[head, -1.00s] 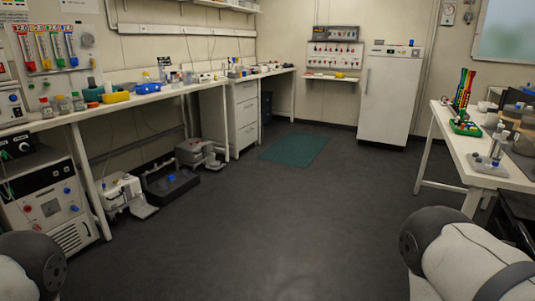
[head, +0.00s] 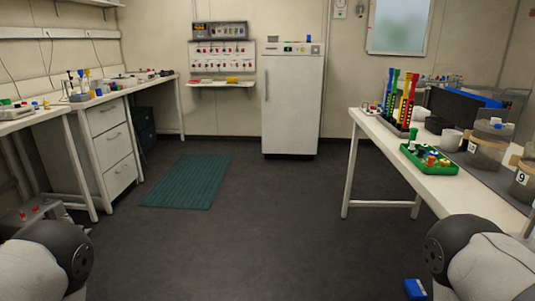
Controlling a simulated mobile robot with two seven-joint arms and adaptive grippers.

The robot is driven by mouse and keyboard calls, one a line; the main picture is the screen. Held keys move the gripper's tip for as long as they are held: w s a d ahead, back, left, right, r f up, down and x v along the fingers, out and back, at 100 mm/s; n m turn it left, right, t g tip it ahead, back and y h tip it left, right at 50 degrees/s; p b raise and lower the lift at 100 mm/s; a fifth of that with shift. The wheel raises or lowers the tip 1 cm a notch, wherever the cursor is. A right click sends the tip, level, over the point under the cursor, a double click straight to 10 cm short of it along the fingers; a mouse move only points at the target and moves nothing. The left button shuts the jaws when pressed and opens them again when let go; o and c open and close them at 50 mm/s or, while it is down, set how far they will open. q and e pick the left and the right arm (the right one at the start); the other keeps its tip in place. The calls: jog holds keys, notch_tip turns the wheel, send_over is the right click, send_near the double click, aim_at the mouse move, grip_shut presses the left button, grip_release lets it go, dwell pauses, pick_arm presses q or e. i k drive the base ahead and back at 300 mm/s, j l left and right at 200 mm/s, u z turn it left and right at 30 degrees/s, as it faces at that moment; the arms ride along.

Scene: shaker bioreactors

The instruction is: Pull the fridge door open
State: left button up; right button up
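The white fridge (head: 292,105) stands against the back wall, a little right of the middle. Its door is shut. A long vertical handle (head: 267,86) runs along the left side of the door. Small items, one of them blue, sit on top of the fridge. The fridge is across the room from me.
A green mat (head: 187,181) lies on the floor ahead. A bench with drawers (head: 114,149) runs along the left. A white table (head: 385,137) with a green tray (head: 429,158) stands at right. A blue object (head: 415,289) lies at lower right. The middle floor is clear.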

aim_at(292, 86)
jog(key=i+l+z, duration=0.1)
jog(key=i, duration=3.25)
jog(key=i+j+z, duration=0.15)
jog(key=i, duration=1.55)
